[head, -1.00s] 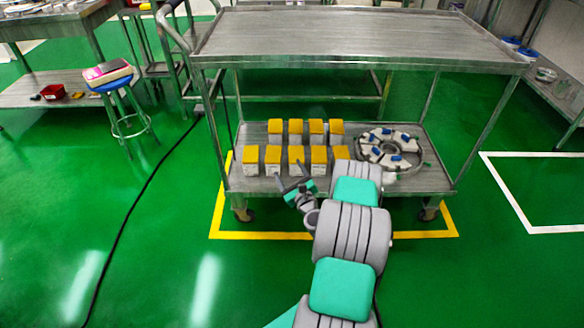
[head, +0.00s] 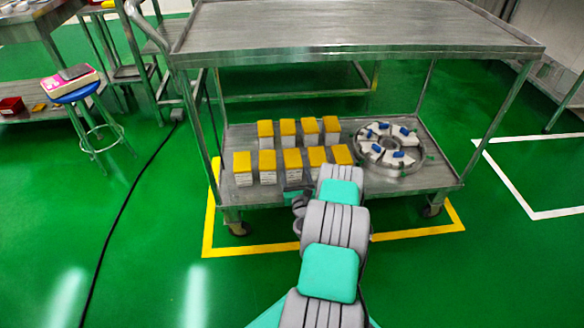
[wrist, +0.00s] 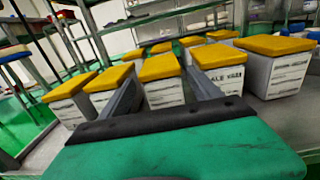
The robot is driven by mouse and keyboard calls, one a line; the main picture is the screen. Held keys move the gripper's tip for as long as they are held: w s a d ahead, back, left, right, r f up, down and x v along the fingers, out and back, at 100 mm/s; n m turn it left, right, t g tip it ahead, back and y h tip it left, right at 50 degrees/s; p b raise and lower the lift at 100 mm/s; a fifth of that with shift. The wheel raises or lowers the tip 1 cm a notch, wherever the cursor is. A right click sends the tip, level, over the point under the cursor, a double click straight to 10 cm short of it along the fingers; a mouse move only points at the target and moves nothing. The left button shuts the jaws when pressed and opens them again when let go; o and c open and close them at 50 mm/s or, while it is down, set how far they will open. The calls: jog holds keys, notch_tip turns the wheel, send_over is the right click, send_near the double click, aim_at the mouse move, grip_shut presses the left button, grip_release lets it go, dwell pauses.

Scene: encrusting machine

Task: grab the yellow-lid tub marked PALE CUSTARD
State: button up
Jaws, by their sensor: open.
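Several white tubs with yellow lids stand in two rows on the cart's lower shelf. In the wrist view, one tub (wrist: 163,93) stands ahead between my two fingers, and a neighbouring tub (wrist: 229,78) is partly behind the right finger. That neighbour has large dark letters on its front, but I cannot read them surely. The other labels are too small or blurred, so I cannot tell which tub is PALE CUSTARD. My gripper (wrist: 158,76) is open, with nothing clearly held. In the head view my gripper (head: 294,188) is low at the front row, partly hidden by my arm.
The metal cart's upper shelf (head: 350,28) overhangs the tubs. A round ring-shaped holder (head: 420,168) with white and blue pieces sits right of them. Cart posts (head: 497,115) flank the shelf. A blue stool (head: 77,93) stands left; a black cable (head: 118,222) crosses the green floor.

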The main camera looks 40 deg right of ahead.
aim_at(292, 157)
jog(key=b+x, duration=0.2)
jog(key=x, duration=0.5)
jog(key=shift+w+d, duration=0.1)
jog(key=shift+w, duration=0.1)
jog(key=shift+w+d, duration=0.15)
jog(key=shift+d, duration=0.05)
jog(key=shift+c, duration=0.4)
jog(key=shift+r, duration=0.1)
grip_shut()
